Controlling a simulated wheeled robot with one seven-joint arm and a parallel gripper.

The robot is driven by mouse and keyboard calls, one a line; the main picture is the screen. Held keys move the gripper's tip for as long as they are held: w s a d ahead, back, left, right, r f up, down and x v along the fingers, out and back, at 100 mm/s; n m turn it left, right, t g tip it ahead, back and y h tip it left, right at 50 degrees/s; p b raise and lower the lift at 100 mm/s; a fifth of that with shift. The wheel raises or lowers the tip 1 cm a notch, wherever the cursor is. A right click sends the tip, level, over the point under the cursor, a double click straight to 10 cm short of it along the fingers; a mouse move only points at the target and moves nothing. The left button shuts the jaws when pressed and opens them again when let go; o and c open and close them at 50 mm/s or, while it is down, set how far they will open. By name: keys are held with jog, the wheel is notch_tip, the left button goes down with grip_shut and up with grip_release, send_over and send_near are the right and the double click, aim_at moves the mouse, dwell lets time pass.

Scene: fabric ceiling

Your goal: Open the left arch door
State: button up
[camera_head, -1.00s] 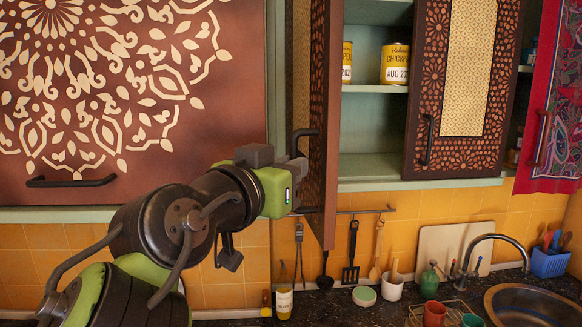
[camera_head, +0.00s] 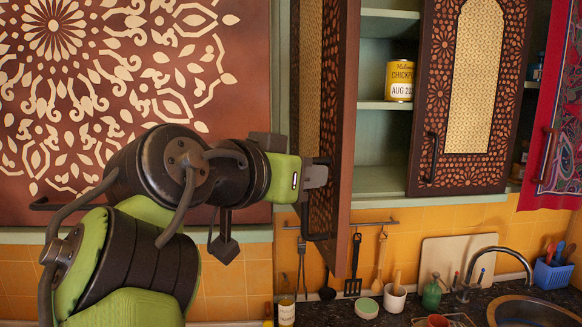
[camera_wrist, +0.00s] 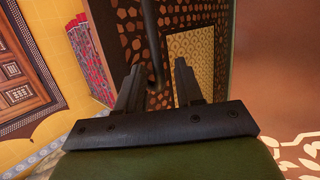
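The left arch door (camera_head: 347,120) stands swung out from the cabinet, nearly edge-on in the head view. Its patterned front faces left, and the shelves to its right are exposed. In the wrist view its pierced face and gold panel (camera_wrist: 192,55) are ahead. Its black bar handle (camera_head: 312,222) is on that face, partly hidden behind my gripper (camera_head: 322,172). In the wrist view my gripper (camera_wrist: 158,88) has its fingers apart. The handle bar (camera_wrist: 150,40) runs into the gap, nearer the left finger. I cannot tell whether they touch.
The right arch door (camera_head: 470,100) hangs right of the open shelves, which hold a yellow can (camera_head: 400,80). A brown patterned panel (camera_head: 120,90) is on the left. Utensils hang below, over a counter with a bottle (camera_head: 286,310), a cup (camera_head: 394,298) and a sink (camera_head: 535,308).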

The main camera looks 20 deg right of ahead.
notch_tip(320, 180, up, 7)
jog(key=w+t+h, duration=0.1)
jog(key=t, duration=0.2)
notch_tip(320, 180, down, 6)
jog(key=s+g+y, duration=0.1)
jog(key=s+g, duration=0.1)
jog(key=g, duration=0.1)
jog(key=s+a+p, duration=0.1)
jog(key=s+a, duration=0.9)
jog(key=a, duration=0.5)
jog(key=shift+f, duration=0.25)
jog(key=shift+s+d, duration=0.1)
jog(key=shift+d, duration=0.1)
